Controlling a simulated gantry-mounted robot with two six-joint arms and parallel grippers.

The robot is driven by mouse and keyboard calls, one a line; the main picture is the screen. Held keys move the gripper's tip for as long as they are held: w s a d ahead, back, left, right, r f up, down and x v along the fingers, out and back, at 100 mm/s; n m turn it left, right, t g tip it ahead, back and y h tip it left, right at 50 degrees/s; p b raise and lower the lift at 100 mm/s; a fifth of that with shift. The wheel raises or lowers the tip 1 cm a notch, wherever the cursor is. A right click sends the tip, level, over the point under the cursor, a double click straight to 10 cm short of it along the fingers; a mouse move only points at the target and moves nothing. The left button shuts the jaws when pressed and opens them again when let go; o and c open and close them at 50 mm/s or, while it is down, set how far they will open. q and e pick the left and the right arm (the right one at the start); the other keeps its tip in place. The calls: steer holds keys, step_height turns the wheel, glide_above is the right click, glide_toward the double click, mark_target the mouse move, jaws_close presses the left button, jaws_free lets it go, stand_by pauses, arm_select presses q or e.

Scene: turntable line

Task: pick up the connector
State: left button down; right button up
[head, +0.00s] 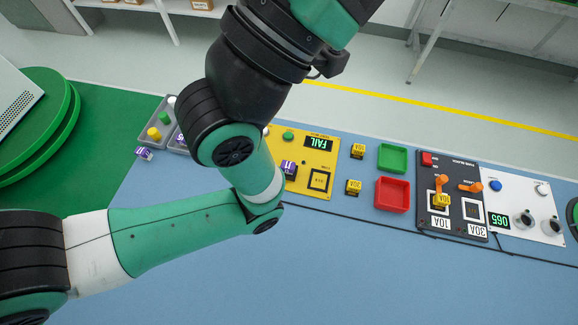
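No part is marked as the connector, and I cannot tell which one it is. A small purple block with white marking (144,154) lies at the left edge of the blue table, beside a grey tray (151,137). Another purple block (289,168) sits on the yellow test board (318,149), whose display reads FAIL. More purple shows in the second grey tray, mostly hidden by my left arm. My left arm crosses the view and leaves at the top edge; its gripper is out of frame. My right gripper does not show.
Yellow blocks (353,187) lie near a green tray (392,158) and a red tray (393,195). A black panel (452,180) with orange levers and a white panel (515,196) stand right. A green turntable (35,115) is left. The front blue table (380,275) is clear.

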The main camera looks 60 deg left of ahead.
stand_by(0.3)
arm_select(q)
steer(key=c, duration=0.5)
jaws_free()
